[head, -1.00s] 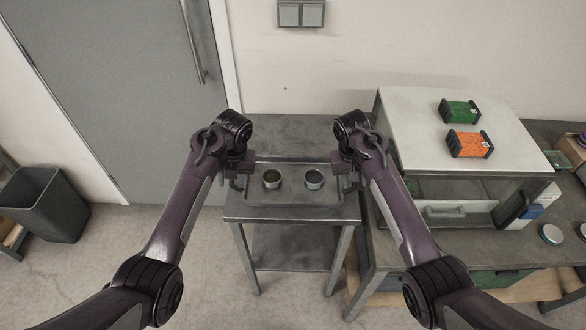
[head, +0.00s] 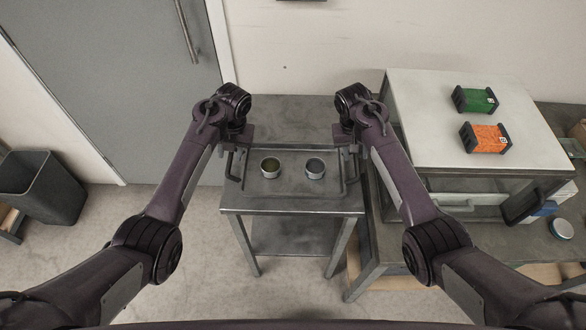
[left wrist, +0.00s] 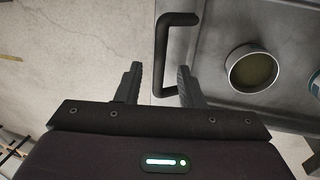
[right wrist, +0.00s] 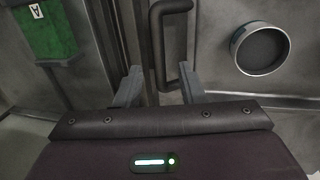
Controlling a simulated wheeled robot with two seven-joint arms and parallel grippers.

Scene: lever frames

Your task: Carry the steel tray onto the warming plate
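The steel tray (head: 290,195) lies on a small metal table, with a dark handle at each end. Two round metal cups stand on it: a left cup (head: 270,168) with olive contents and a right cup (head: 314,168). My left gripper (left wrist: 160,82) is open, and the left handle (left wrist: 163,50) lies between or just beyond its fingertips. My right gripper (right wrist: 160,82) is open, and the right handle (right wrist: 156,45) lies between or just beyond its fingertips. No gap or contact can be judged. I cannot make out the warming plate.
The small table (head: 290,110) has bare top behind the tray. To the right, a bench carries a white-topped cabinet (head: 440,130) with a green box (head: 474,99) and an orange box (head: 485,138). A bin (head: 42,188) stands at the left on the floor.

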